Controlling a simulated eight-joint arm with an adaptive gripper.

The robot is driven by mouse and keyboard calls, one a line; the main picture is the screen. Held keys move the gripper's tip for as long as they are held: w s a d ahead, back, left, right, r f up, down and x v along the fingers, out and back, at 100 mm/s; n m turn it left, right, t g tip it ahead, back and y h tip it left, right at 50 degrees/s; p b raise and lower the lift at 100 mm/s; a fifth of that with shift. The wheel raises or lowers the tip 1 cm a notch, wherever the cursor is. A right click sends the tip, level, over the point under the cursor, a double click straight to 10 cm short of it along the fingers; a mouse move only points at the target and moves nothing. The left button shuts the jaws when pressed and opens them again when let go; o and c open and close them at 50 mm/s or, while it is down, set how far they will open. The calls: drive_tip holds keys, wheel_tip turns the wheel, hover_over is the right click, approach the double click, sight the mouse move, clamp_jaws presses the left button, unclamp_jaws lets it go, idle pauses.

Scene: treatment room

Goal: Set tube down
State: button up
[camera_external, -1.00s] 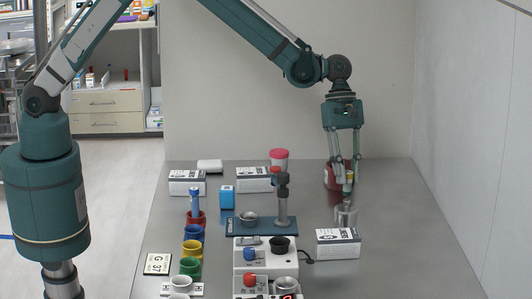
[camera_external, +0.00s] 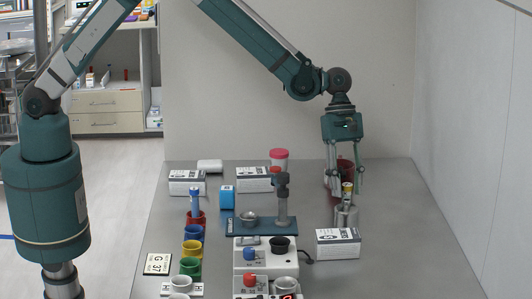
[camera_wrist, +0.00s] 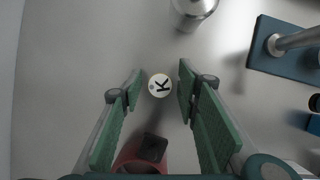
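The tube has a white round cap marked K (camera_wrist: 160,86) and stands between my fingers in the wrist view. In the external view its yellow upper part (camera_external: 347,188) shows just above a metal cup (camera_external: 345,216). Its lower part is hidden there, and its foot is not visible in either view. My gripper (camera_external: 347,190) is low over the right part of the table, around the tube's top. In the wrist view the fingers (camera_wrist: 161,82) are apart, with a gap on both sides of the cap.
The metal cup also shows at the top of the wrist view (camera_wrist: 194,10), apart from the tube. A dark red container (camera_external: 345,168) is close behind my gripper. A blue stand base (camera_external: 262,226) is to the left, and a white box (camera_external: 338,243) is in front. The table's right side is clear.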

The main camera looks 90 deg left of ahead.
drive_tip(key=shift+r, duration=0.1)
idle(0.3)
drive_tip(key=p+v, duration=0.1)
drive_tip(key=v, duration=1.1)
drive_tip(key=shift+r, duration=0.1)
idle(0.5)
